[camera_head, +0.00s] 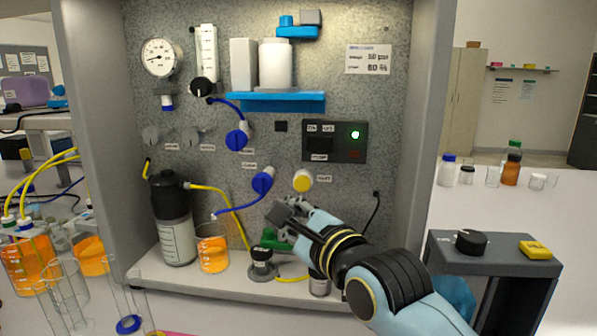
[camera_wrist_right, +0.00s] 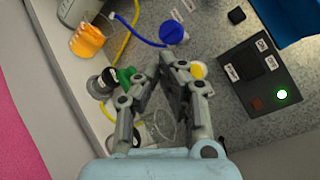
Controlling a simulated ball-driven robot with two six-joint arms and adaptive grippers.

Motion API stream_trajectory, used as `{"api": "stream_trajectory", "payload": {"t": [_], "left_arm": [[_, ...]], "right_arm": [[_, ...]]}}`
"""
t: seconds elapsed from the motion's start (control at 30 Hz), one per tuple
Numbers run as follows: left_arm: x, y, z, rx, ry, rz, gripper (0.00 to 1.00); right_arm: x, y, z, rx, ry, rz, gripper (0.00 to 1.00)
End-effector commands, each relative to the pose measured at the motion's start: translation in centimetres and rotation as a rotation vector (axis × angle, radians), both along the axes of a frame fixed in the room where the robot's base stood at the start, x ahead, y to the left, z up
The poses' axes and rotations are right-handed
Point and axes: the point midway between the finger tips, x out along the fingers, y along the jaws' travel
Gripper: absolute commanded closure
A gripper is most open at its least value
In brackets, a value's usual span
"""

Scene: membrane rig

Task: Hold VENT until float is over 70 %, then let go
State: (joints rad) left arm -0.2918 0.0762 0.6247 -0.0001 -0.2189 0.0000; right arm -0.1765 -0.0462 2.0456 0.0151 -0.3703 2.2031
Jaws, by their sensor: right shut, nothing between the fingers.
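The yellow VENT button (camera_head: 303,180) is on the grey panel, with a small label beside it. It also shows in the right wrist view (camera_wrist_right: 198,70), partly behind a finger. My right gripper (camera_head: 277,212) is shut and empty, below and left of the button in the head view. I cannot tell from these views whether it touches the panel; it appears apart from the button. The clear float tube (camera_head: 207,50) is at the panel's upper left; its float level is too small to read. My left gripper is not in view.
A blue valve (camera_head: 262,182) sits left of the button. A black switch box (camera_head: 334,142) with a lit green lamp is above. A green-topped fitting (camera_head: 270,240), an orange beaker (camera_head: 212,252) and a dark-capped bottle (camera_head: 172,220) stand along the ledge below.

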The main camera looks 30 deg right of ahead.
Motion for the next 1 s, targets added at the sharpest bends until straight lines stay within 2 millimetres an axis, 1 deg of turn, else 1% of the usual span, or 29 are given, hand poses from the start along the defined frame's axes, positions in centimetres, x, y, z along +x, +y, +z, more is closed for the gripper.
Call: {"api": "stream_trajectory", "payload": {"t": [0.1, 0.3, 0.53, 0.67, 0.77, 1.0], "left_arm": [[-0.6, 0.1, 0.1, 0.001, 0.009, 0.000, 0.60], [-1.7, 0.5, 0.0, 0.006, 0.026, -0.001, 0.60], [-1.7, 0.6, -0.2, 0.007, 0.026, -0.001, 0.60], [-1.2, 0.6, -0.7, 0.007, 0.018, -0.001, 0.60], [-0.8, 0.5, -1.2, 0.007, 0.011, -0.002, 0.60], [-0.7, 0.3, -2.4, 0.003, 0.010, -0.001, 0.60]], "right_arm": [[0.0, 0.0, 0.4, 0.004, -0.005, -0.001, 1.00], [0.0, 0.0, 0.4, 0.004, -0.006, 0.000, 1.00], [0.4, -0.3, 0.3, 0.001, -0.006, 0.000, 1.00], [1.3, -1.0, 0.2, -0.002, -0.008, 0.002, 1.00], [2.5, -1.9, 0.2, -0.003, -0.008, 0.000, 1.00], [5.1, -3.9, 0.2, 0.001, -0.006, -0.001, 1.00]]}}
